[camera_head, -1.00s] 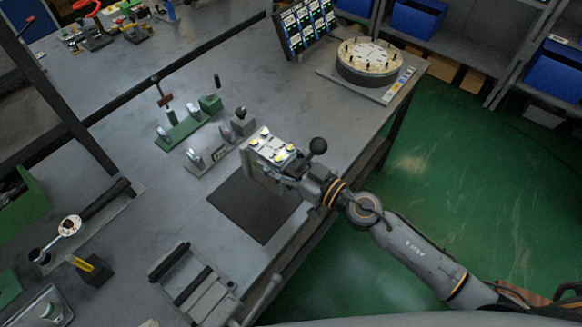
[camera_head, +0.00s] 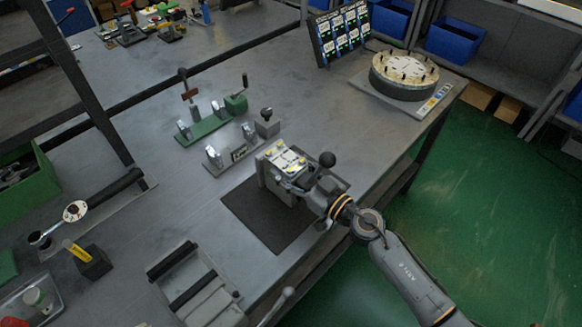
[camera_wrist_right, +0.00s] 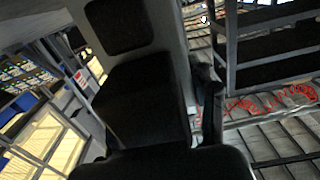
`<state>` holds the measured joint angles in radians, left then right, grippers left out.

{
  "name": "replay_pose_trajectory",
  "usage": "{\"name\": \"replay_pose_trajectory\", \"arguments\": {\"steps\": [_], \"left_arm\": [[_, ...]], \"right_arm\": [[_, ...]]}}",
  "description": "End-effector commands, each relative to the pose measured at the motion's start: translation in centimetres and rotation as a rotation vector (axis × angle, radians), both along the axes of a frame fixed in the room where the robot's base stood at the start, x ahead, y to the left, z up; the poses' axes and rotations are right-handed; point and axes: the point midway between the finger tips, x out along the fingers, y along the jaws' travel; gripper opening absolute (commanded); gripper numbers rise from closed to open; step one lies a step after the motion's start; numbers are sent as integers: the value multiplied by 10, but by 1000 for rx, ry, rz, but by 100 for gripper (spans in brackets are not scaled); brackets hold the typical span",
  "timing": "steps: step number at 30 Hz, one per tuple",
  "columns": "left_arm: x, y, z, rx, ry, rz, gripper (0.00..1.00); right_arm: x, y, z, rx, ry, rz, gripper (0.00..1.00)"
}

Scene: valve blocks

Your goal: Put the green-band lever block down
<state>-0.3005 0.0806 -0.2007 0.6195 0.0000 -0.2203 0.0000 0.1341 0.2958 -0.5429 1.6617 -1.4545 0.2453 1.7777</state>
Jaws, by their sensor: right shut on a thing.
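The lever block (camera_head: 272,178) is a grey block with a pale top and yellow spots. No green band can be made out, and the gripper hides part of the block. The wrist view shows large dark shapes close to the camera. My left gripper is not in view.
A grey fixture (camera_head: 232,152) and a green fixture (camera_head: 208,128) stand just beyond the block. A slotted tray (camera_head: 208,300) lies nearer. A round turntable (camera_head: 405,75) stands at the back right. The table's edge runs close to the mat's right side.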

Motion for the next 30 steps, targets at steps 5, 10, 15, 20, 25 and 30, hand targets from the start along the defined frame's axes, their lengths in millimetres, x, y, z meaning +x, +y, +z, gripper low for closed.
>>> {"name": "replay_pose_trajectory", "arguments": {"steps": [5, 10, 15, 20, 25, 30], "left_arm": [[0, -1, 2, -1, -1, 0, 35], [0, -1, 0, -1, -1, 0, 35], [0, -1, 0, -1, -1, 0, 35], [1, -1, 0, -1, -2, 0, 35], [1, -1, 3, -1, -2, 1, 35], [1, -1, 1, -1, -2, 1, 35]], "right_arm": [[1, 1, 8, 7, -8, 0, 0], [1, 1, 4, 7, -7, 0, 0], [0, 0, -1, 1, 1, 1, 79], [0, 0, -1, 1, 1, 1, 79], [0, 0, 3, -1, -1, 1, 79], [-17, -16, -1, -3, 3, 1, 79]]}}
